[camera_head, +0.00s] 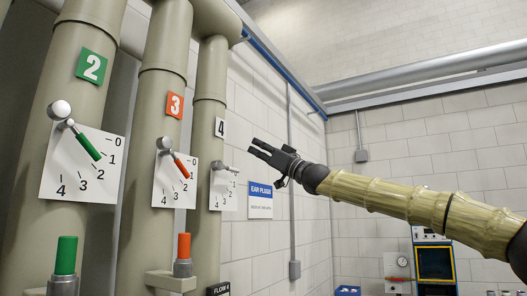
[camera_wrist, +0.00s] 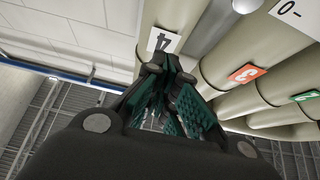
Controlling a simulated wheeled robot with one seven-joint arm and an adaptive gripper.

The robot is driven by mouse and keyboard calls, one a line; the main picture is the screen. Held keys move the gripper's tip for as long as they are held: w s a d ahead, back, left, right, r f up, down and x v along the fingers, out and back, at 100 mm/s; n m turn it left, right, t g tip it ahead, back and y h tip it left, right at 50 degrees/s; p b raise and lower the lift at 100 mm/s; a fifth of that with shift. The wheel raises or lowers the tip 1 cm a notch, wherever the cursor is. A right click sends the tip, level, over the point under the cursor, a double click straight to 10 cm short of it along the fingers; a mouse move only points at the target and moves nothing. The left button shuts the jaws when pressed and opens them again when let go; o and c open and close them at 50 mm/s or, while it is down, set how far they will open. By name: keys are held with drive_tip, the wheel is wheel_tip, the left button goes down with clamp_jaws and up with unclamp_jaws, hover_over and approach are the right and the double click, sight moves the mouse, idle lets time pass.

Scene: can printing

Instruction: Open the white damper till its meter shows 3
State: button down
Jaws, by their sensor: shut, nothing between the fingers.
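The white damper is on the pipe with the white number 4 label (camera_head: 220,127). Its meter plate (camera_head: 223,200) carries a small pale lever (camera_head: 224,167) that points right, close to the 0 mark. My gripper (camera_head: 251,147) is shut and empty, a little right of and above the lever, its fingers pointing left and apart from it as far as I can tell. In the wrist view my gripper (camera_wrist: 180,105) covers the middle, with the number 4 label (camera_wrist: 164,40) just above the fingers. A plate with a 0 mark (camera_wrist: 292,12) is partly cut off at top right.
Left of the white damper are an orange damper plate (camera_head: 163,187) numbered 3 and a green damper plate (camera_head: 60,180) numbered 2. An ear plugs sign (camera_head: 260,200) and a grey conduit (camera_head: 292,230) are on the wall behind. Open space lies below my gripper.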

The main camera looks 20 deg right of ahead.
drive_tip(key=w+a+f+p, duration=0.2)
drive_tip(key=w+a+f, duration=0.1)
drive_tip(key=w, duration=0.4)
drive_tip(key=shift+f+m+p, duration=0.3)
drive_tip(key=shift+f, duration=0.2)
idle(0.3)
drive_tip(key=shift+a+h+b, duration=0.15)
drive_tip(key=shift+h+b, duration=0.15)
drive_tip(key=shift+b, duration=0.15)
drive_tip(key=shift+f+b, duration=0.1)
drive_tip(key=shift+b, duration=0.3)
